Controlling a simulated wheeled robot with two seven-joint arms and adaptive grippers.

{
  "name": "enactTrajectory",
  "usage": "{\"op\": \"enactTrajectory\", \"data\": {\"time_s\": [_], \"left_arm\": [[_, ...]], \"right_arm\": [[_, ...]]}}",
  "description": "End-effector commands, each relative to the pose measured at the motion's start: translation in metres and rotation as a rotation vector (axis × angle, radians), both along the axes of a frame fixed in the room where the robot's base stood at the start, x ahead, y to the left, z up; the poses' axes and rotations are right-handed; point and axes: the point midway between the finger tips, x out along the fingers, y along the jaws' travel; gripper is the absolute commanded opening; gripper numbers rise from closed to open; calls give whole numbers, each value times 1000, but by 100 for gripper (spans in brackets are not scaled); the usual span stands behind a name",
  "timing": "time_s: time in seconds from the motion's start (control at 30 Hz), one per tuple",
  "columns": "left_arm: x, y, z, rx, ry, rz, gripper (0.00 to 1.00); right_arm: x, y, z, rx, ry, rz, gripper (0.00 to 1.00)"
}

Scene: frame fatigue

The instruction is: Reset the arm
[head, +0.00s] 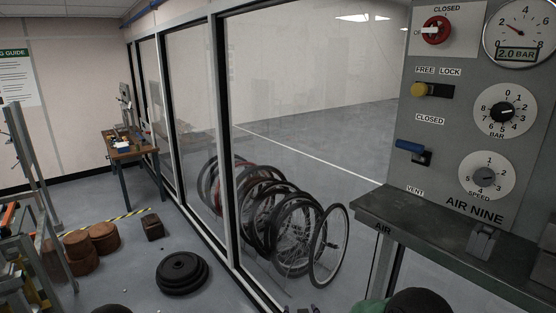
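Neither of my grippers can be made out in the head view. A grey control panel (456,150) labelled AIR NINE stands at the right. A gauge (520,30) reads about 2.0 BAR. A BAR dial (503,112) and a SPEED dial (486,176) sit below it. A dark rounded shape with green beside it (420,301) is cut off at the bottom edge; I cannot tell what it is.
A dark ledge (440,235) juts out below the panel. A glass partition (300,100) runs through the middle, with several bicycle wheels (275,215) by it. Stacked black weight plates (182,272), brown blocks (78,246) and a workbench (130,146) stand at left.

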Motion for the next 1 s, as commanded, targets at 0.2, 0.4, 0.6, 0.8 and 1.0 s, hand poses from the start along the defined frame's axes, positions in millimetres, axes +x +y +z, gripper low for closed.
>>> {"op": "enactTrajectory", "data": {"time_s": [0.2, 0.4, 0.6, 0.8, 1.0], "left_arm": [[0, 0, -33, 0, 0, 0, 56], [0, 0, -59, 0, 0, 0, 56], [0, 0, -84, 0, 0, 0, 56], [0, 0, -96, 0, 0, 0, 56], [0, 0, -98, 0, 0, 0, 56]], "right_arm": [[-76, -18, -131, -8, 280, 110, 83], [-168, -27, -225, 20, 541, 215, 83], [-270, -29, -288, 77, 791, 324, 83], [-334, -28, -311, 127, 939, 395, 83], [-348, -26, -313, 138, 971, 413, 83]]}}
